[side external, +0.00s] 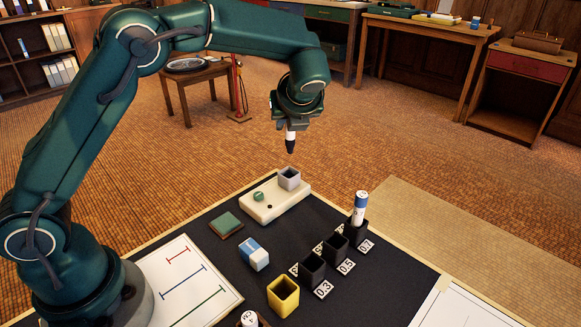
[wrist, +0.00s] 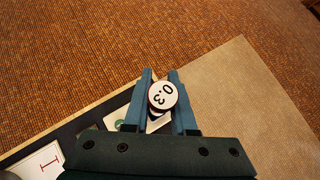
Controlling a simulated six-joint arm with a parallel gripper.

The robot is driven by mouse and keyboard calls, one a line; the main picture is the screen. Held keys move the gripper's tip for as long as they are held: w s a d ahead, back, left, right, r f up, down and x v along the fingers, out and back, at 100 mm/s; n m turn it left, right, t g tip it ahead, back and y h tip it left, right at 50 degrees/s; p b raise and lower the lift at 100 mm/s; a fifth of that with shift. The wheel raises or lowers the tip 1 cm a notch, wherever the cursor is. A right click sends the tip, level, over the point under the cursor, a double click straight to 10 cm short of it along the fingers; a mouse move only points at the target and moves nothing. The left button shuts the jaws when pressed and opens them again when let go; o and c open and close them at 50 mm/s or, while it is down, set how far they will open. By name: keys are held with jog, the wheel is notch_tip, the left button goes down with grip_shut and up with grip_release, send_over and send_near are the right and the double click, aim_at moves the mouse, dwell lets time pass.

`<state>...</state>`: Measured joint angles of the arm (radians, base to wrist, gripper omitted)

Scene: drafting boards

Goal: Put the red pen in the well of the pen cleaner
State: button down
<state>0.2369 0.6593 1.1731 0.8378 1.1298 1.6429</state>
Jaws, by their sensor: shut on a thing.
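My gripper (side external: 291,126) is shut on an upright pen (side external: 291,140) with a white barrel and a dark lower end pointing down. In the wrist view my gripper (wrist: 160,76) has the pen's round white cap (wrist: 163,96), marked 0.3 with a thin reddish rim, between its fingers. The pen cleaner (side external: 262,213) is a cream block with a grey square well (side external: 289,179), a green knob (side external: 258,196) and a small dark hole. The pen's tip appears a little above the well, apart from it. The well's inside is mostly hidden.
A blue-and-white pen (side external: 359,209) stands in the black holder by the 0.7 label. More black holders (side external: 313,268), a yellow cup (side external: 283,296), a blue-and-white eraser (side external: 254,254) and a green pad (side external: 226,223) sit nearby. A line drawing (side external: 195,290) lies near my base.

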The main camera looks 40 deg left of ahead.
aim_at(287, 144)
jog(key=shift+a+f, duration=0.2)
jog(key=shift+f, duration=1.95)
jog(key=shift+f, duration=0.4)
jog(key=shift+f, duration=0.6)
jog(key=shift+f, duration=0.35)
jog(key=shift+f, duration=0.35)
dwell(0.3)
jog(key=c, duration=0.7)
grip_release()
